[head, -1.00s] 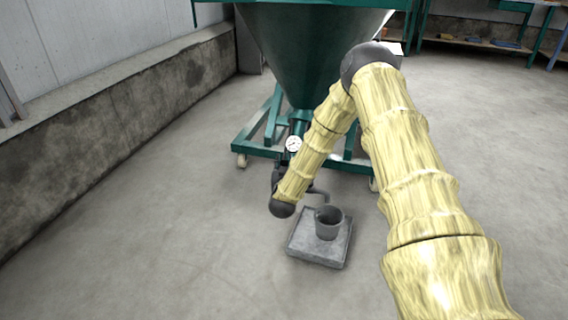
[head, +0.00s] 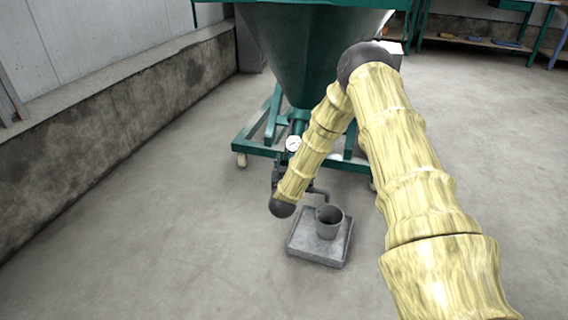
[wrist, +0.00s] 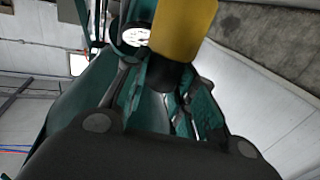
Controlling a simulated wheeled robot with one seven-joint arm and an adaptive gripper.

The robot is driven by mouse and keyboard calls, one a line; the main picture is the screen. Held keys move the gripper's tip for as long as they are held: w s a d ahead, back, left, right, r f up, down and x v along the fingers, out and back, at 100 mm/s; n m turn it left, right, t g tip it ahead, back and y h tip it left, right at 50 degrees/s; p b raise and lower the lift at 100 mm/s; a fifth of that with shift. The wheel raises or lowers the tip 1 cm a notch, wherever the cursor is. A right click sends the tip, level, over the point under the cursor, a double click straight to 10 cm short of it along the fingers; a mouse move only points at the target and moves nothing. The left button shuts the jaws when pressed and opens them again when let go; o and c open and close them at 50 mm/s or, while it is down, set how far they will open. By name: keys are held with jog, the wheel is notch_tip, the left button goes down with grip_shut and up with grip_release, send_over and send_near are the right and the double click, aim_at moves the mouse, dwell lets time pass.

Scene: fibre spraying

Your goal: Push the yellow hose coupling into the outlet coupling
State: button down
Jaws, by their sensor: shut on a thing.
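The yellow hose coupling (wrist: 184,28) fills the top middle of the wrist view, with a dark section at its lower end. My gripper (wrist: 160,80) is shut on it at that dark section; the exact contact is hard to see. The outlet coupling cannot be made out; the yellow coupling and my gripper block the view, so I cannot tell whether the two touch.
A green hopper (head: 315,50) stands on a wheeled frame (head: 262,151). A pressure gauge (head: 293,143) sits below it and also shows in the wrist view (wrist: 135,37). A grey bucket (head: 329,229) stands on a tray (head: 306,249). The floor at left is clear.

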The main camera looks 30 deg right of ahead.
jog(key=shift+f+b, duration=0.5)
jog(key=shift+f, duration=1.1)
jog(key=c, duration=1.1)
grip_release()
jog(key=v, duration=1.2)
